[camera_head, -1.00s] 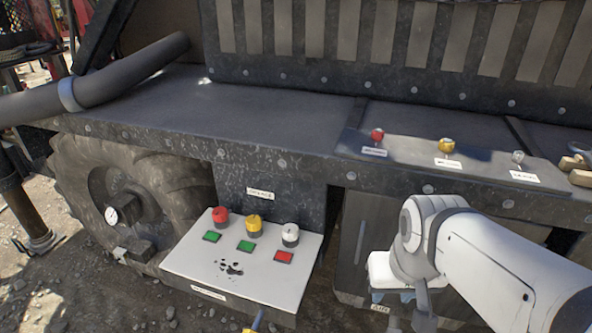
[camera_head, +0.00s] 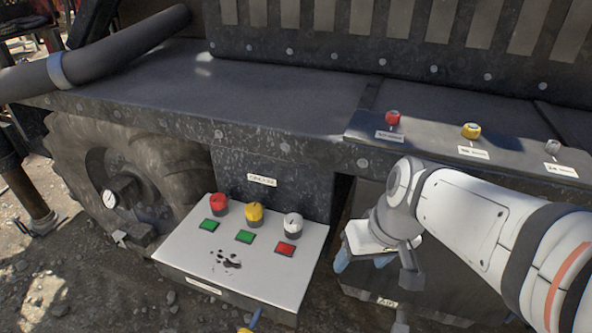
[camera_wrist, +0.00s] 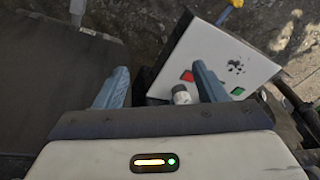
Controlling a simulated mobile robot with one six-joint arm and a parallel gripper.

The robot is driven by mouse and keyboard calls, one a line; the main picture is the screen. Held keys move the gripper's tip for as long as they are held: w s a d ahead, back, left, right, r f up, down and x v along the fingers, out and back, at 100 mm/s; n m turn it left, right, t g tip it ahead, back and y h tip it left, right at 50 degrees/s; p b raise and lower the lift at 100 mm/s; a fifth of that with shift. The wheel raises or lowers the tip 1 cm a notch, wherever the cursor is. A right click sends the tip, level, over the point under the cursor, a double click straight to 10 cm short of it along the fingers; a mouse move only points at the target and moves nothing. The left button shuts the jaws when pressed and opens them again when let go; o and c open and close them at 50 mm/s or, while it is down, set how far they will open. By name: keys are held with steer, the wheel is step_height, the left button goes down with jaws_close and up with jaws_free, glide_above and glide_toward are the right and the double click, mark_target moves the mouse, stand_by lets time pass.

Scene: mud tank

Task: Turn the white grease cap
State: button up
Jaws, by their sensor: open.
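The white grease cap (camera_head: 292,223) stands on the sloped white panel (camera_head: 190,256), right of a yellow cap (camera_head: 254,213) and a red cap (camera_head: 219,205). A red square lies just in front of it. In the wrist view the white cap (camera_wrist: 181,95) shows between the finger lines, close to the right finger, beyond the gripper. My gripper (camera_wrist: 158,85) is open and empty. In the head view my gripper (camera_head: 352,262) is right of the panel, apart from the cap; its fingers are partly hidden by the wrist.
The dark vehicle ledge (camera_head: 180,105) overhangs behind the panel. An upper strip carries more red (camera_head: 393,118), yellow (camera_head: 471,131) and white (camera_head: 552,147) knobs. A tyre (camera_head: 95,175) and a gauge (camera_head: 109,199) are at left. Gravel lies in front.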

mark_target(297, 221)
steer(key=w+a+f+n+y+b, duration=0.2)
steer(key=w+f+b, duration=0.1)
steer(key=w+b, duration=0.1)
steer(key=w+a+f+n+t+y+b, duration=0.1)
steer(key=w+a+f+n+y+b, duration=0.1)
steer(key=w+a+f+y+b, duration=0.1)
steer(key=w+a+f+n+t+y+b, duration=0.1)
steer(key=w+a+f+n+y+b, duration=0.1)
steer(key=w+f+b, duration=0.3)
steer(key=shift+w+a+f+n+b, duration=0.1)
steer(key=shift+w+a+n+b, duration=0.35)
steer(key=shift+w+n, duration=0.1)
steer(key=w+t+b, duration=0.1)
steer(key=w, duration=0.1)
steer(key=w+f+n+t+y+b, duration=0.1)
steer(key=w, duration=0.1)
steer(key=w+t+y+b, duration=0.1)
steer(key=w, duration=0.2)
steer(key=shift+d+f+n+b, duration=0.3)
steer(key=shift+n, duration=0.05)
steer(key=shift+t, duration=0.3)
steer(key=x, duration=0.7)
steer(key=shift+w+a, duration=0.15)
steer(key=shift+w, duration=0.05)
steer(key=shift+c, duration=0.4)
steer(key=c, duration=0.9)
